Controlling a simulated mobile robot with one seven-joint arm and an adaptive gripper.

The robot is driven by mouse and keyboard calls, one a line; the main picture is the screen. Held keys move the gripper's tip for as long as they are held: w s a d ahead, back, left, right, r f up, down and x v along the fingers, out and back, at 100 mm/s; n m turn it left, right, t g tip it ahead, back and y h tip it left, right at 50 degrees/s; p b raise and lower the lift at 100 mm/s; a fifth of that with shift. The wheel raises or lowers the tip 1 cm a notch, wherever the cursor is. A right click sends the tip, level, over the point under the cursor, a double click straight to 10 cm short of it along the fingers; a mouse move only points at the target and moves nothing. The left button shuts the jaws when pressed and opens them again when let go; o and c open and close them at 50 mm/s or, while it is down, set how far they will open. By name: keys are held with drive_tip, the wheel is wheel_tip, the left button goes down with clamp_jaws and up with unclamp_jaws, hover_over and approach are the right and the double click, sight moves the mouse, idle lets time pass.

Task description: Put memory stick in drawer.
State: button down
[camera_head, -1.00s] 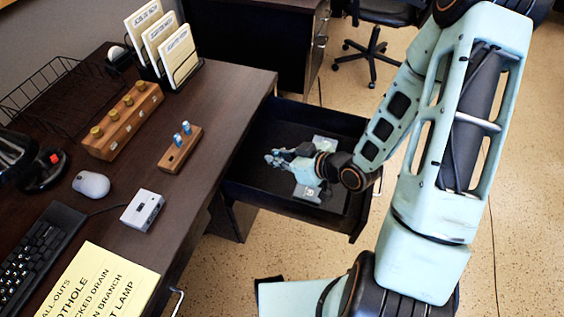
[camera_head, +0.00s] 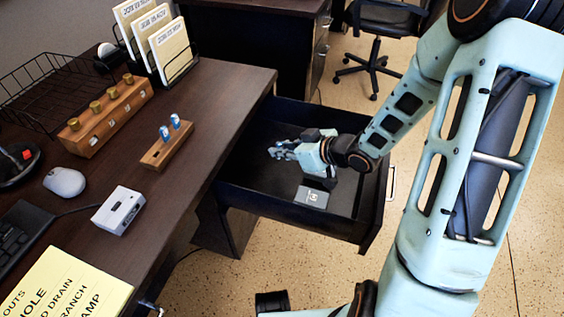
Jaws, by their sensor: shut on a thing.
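The drawer (camera_head: 290,213) is pulled out from the right side of the desk, with a dark inside. My gripper (camera_head: 274,152) reaches in over the drawer from the right, its fingers pointing left. The fingers are close together on a small thing, which I take as the memory stick; it is too small to make out clearly. Two blue memory sticks (camera_head: 164,132) stand upright in a small wooden holder (camera_head: 160,157) on the desk.
A flat grey thing with a mark (camera_head: 312,197) lies in the drawer below my wrist. The desk (camera_head: 215,110) holds a white box (camera_head: 118,211), a mouse (camera_head: 65,182), a wooden block with knobs (camera_head: 104,120) and a card rack (camera_head: 173,58). An office chair (camera_head: 380,50) stands behind.

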sight(282, 165)
drive_tip(key=shift+w+d+f+b, duration=0.1)
drive_tip(key=shift+w+f+b, duration=0.05)
drive_tip(key=shift+w+f, duration=0.35)
drive_tip(key=shift+w+d+f+b, duration=0.15)
drive_tip(key=shift+w+f, duration=0.15)
drive_tip(key=shift+f, duration=0.3)
drive_tip(key=shift+w+f+b, duration=0.2)
drive_tip(key=shift+f+b, duration=0.25)
drive_tip(key=shift+f, duration=0.45)
drive_tip(key=shift+w+f+b, duration=0.15)
drive_tip(key=shift+f+b, duration=0.25)
drive_tip(key=shift+f, duration=0.5)
drive_tip(key=shift+f, duration=0.2)
drive_tip(key=c, duration=2)
unclamp_jaws()
drive_tip(key=shift+o, duration=0.2)
